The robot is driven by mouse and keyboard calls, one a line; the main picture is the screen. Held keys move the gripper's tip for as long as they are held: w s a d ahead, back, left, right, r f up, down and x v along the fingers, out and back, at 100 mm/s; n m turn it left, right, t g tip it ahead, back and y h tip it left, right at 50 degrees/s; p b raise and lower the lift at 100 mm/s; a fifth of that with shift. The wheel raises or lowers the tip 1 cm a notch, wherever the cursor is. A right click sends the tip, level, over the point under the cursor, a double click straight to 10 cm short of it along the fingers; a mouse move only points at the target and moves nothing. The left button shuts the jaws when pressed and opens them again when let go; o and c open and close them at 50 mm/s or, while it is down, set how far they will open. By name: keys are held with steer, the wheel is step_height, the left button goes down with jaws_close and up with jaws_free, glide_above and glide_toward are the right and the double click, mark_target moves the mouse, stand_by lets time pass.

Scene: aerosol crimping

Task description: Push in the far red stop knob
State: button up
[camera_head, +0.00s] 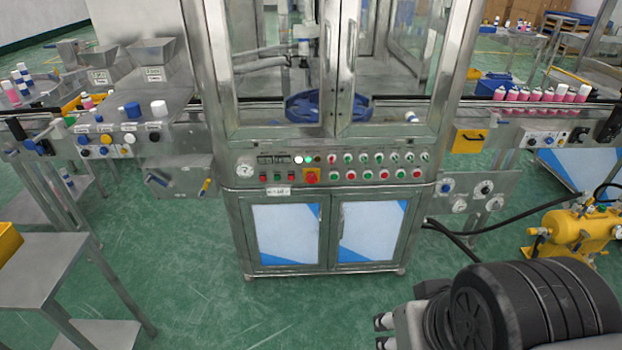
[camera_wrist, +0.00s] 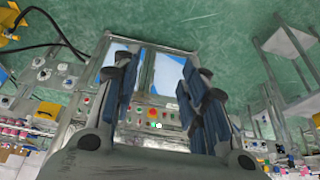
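I cannot tell from the frames how far in the knob is. It is the only large red knob I can make out. My gripper (camera_wrist: 160,65) is open and empty, its blue-padded fingers well apart. In the head view its tips (camera_head: 382,331) show at the lower right, well apart from the panel.
Small red and green buttons (camera_head: 375,175) line the panel to the knob's right. Glass doors (camera_head: 345,60) stand above, and a lower cabinet (camera_head: 330,230) below. A yellow pump unit (camera_head: 575,235) and black hoses lie at right.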

jaws_close()
stand_by(0.3)
